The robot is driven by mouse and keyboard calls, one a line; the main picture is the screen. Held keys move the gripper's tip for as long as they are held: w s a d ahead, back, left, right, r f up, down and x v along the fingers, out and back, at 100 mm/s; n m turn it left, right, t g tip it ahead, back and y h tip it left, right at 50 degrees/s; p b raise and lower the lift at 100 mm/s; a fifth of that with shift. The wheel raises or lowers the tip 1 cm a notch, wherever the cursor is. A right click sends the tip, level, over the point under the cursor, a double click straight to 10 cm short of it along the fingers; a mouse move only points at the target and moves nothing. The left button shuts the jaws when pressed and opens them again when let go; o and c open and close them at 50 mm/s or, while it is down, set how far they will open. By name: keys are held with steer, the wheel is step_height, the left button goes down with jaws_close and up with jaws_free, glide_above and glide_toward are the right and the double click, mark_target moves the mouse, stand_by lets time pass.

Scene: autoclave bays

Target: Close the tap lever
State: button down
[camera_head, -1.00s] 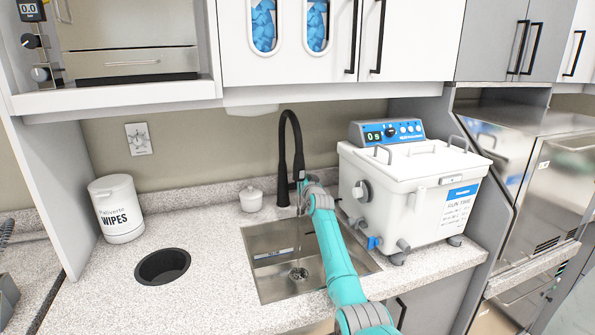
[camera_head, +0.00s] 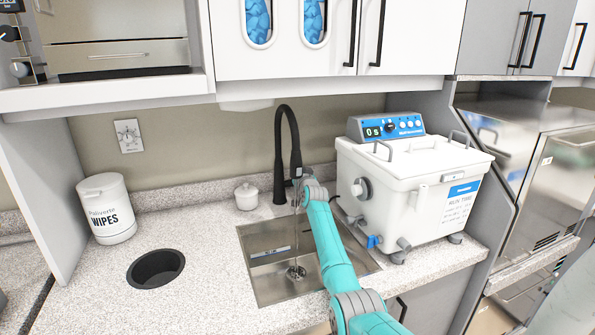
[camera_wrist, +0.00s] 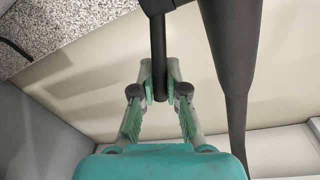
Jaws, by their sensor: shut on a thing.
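The black tap (camera_head: 279,150) arches up behind the steel sink (camera_head: 262,285). A thin stream of water runs from it into the basin. In the wrist view, the dark tap lever (camera_wrist: 158,45) is a straight bar coming down between the fingers of my gripper (camera_wrist: 159,92), beside the thicker black tap body (camera_wrist: 234,60). My gripper is shut on the lever, with a fingertip on each side. In the head view, my teal arm reaches over the sink to the right of the tap and hides the lever.
A white bath unit (camera_head: 405,185) stands close to the right of my arm. A small white pot (camera_head: 246,197), a wipes canister (camera_head: 106,210) and a round black counter hole (camera_head: 155,268) are on the left. White cupboards (camera_head: 290,60) hang above.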

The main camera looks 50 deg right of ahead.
steer(key=shift+w+d+r+g+y, duration=0.1)
steer(key=shift+w+d+g+y, duration=0.05)
steer(key=shift+w+g+y, duration=0.2)
steer(key=shift+s, duration=0.1)
steer(key=c, duration=1.2)
jaws_free()
steer(key=shift+s, duration=0.15)
steer(key=shift+v, duration=5.9)
